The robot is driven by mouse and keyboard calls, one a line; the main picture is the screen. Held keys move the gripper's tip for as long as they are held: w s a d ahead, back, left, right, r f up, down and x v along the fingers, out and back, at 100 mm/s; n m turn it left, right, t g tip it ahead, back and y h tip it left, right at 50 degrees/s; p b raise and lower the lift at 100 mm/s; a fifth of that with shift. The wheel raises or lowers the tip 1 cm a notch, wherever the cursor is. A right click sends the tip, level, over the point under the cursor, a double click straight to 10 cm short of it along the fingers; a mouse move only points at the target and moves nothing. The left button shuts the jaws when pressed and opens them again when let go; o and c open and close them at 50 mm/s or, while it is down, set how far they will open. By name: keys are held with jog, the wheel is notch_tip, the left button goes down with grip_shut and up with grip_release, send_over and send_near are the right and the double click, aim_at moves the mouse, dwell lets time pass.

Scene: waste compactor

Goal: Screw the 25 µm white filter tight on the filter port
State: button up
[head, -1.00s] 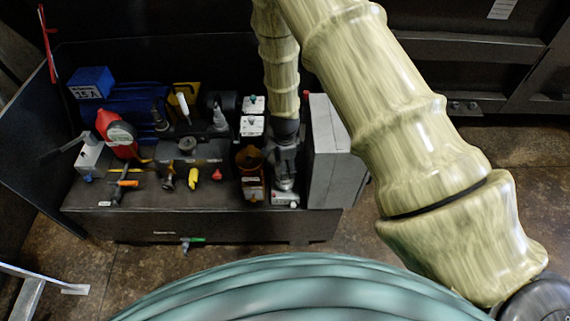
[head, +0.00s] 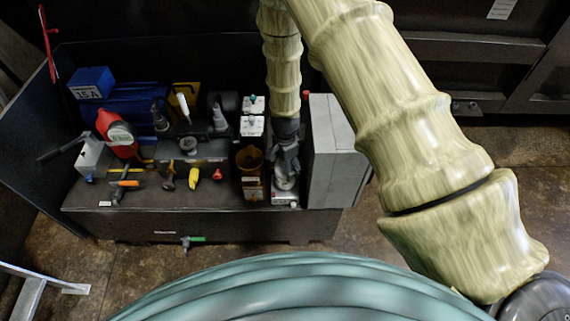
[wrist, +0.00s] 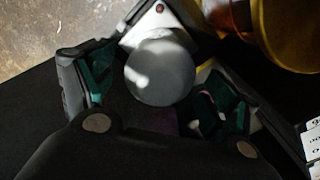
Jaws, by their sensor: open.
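A pale round-topped cylinder, seemingly the white filter (wrist: 160,72), stands between my open fingers in the wrist view. In the head view the white filter (head: 285,180) shows just below my gripper (head: 286,165). In the wrist view my gripper (wrist: 155,95) has its teal-padded fingers apart, one on each side of the filter, with visible gaps. A pale base block, likely the filter port (head: 285,201), sits under the filter; its corner with a red dot shows in the wrist view (wrist: 152,22). The joint between filter and port is hidden, and no 25 µm marking is readable.
An amber cup (head: 249,160) stands close left of my gripper, and a tall grey box (head: 337,150) close right. White boxes (head: 252,126) stand behind the cup. Tools, a red canister (head: 117,133) and a blue box (head: 91,83) crowd the bench's left. The bench's front strip is mostly clear.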

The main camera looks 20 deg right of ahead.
jog(key=n, duration=0.8)
jog(key=shift+n+p, duration=0.4)
jog(key=n, duration=0.8)
jog(key=shift+p, duration=0.4)
jog(key=c, duration=1)
jog(key=m, duration=0.4)
jog(key=shift+m, duration=0.4)
jog(key=shift+c, duration=0.6)
jog(key=m+p, duration=0.1)
jog(key=m, duration=0.4)
